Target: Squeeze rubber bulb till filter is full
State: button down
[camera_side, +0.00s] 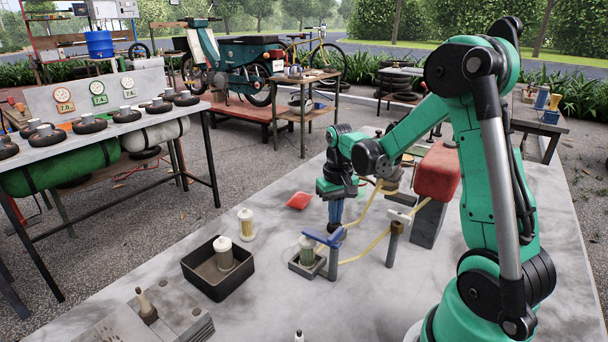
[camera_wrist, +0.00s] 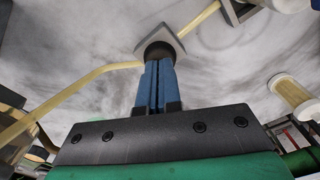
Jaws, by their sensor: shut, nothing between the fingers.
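A dark, round rubber bulb (camera_wrist: 157,49) sits on a small grey plate (camera_wrist: 174,38) with a yellow hose on either side. My gripper (camera_wrist: 159,64) points down at the bulb with its blue fingers pressed together, and nothing shows between them. In the side view my gripper (camera_side: 336,214) is upright over the same spot, and the bulb is mostly hidden. In the wrist view the fingertips overlap the bulb; I cannot tell whether they touch it. A clear filter (camera_side: 307,246) with greenish contents and a pale cap stands in a small square holder; its fill level is unclear.
A blue-handled valve (camera_side: 323,239) and a white-handled valve (camera_side: 398,216) stand on posts close to my gripper. A black tray (camera_side: 218,283) holds a capped cylinder.

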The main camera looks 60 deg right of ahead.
jog(key=shift+f, duration=0.5)
jog(key=shift+r, duration=1.55)
jog(key=shift+f, duration=0.1)
jog(key=shift+f, duration=1.2)
jog(key=shift+r, duration=1.3)
jog(key=shift+r, duration=2.5)
